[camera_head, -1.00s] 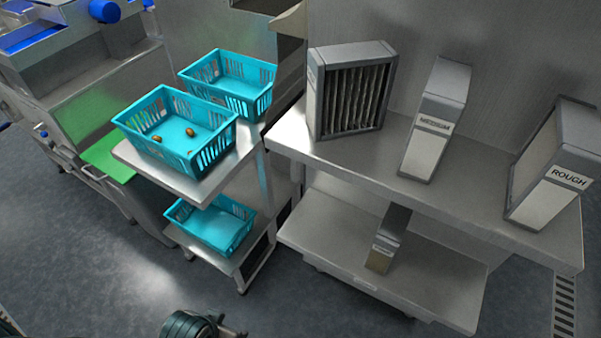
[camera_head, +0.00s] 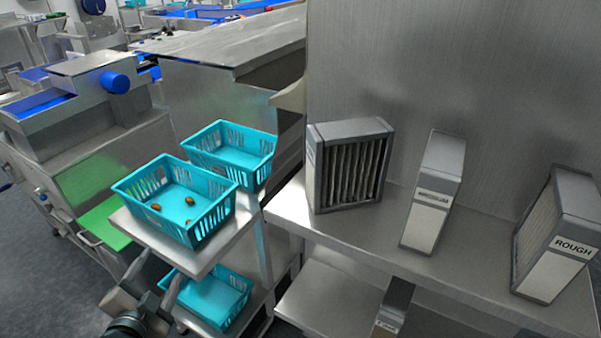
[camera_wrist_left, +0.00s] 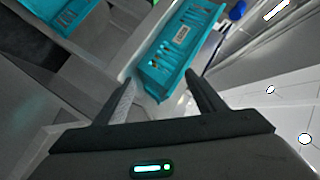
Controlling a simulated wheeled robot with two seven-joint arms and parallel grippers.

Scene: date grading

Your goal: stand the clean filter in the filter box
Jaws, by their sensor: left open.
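A grey-framed pleated filter unit (camera_head: 352,165) stands upright at the left of the steel shelf's upper deck, its folds facing outward. A narrow grey unit with a label that reads as MEDIUM (camera_head: 427,215) stands in the middle, and one labelled ROUGH (camera_head: 556,245) stands at the right. Another slim labelled unit (camera_head: 394,305) stands on the lower deck, cut off by the picture edge. I cannot tell which is the clean filter or the filter box. My left gripper (camera_head: 158,270) is open and empty beside the crate trolley, away from the filters. My right gripper is out of view.

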